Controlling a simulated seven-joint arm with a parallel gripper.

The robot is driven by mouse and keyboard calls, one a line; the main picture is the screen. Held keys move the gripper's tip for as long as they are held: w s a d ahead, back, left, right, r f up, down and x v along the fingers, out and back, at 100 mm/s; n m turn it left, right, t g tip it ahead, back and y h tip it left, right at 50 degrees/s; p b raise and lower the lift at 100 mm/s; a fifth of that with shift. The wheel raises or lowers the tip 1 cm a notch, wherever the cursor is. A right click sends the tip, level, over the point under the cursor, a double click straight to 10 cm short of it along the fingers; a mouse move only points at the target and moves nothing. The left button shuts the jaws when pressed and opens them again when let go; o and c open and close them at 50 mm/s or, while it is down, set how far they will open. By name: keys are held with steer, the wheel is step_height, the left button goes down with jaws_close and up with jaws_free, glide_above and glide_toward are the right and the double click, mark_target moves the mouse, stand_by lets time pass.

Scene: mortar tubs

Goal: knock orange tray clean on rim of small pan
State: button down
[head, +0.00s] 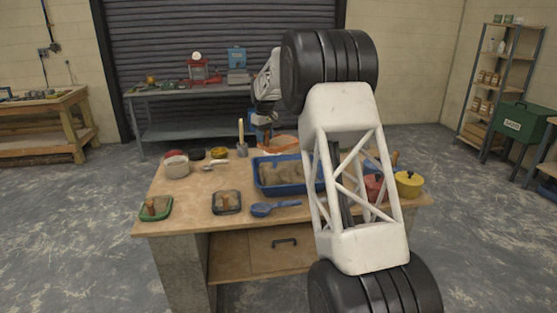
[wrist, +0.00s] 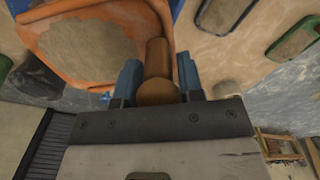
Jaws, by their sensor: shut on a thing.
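The orange tray (head: 283,144) is above the back of the bench, partly hidden by my arm. In the wrist view the orange tray (wrist: 110,14) has a grey-brown layer of mortar on its face. My gripper (wrist: 159,82) is shut on its brown round handle (wrist: 157,60), with a blue finger on each side. In the head view my gripper (head: 263,122) is small and partly hidden. A small dark-rimmed pan (head: 227,212) holding mortar sits on the bench's front half. It seems to show in the wrist view as well (wrist: 233,31). The tray is apart from it.
A blue tub (head: 268,188) of mortar stands mid-bench, with a blue scoop (head: 262,210) in front. A green tray (head: 147,217) is at front left. A yellow pot (head: 409,186) is at right.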

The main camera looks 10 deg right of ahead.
steer(key=s+d+n+g, duration=0.3)
steer(key=s+d+n, duration=0.2)
steer(key=d, duration=0.5)
steer(key=s+d+n+g, duration=0.3)
steer(key=s+d+n, duration=0.3)
steer(key=d, duration=0.3)
steer(key=shift+d+r+n, duration=0.35)
steer(key=shift+n, duration=0.15)
steer(key=shift+f, duration=0.15)
steer(key=shift+f, duration=2.1)
step_height(320, 180, down, 7)
step_height(320, 180, up, 7)
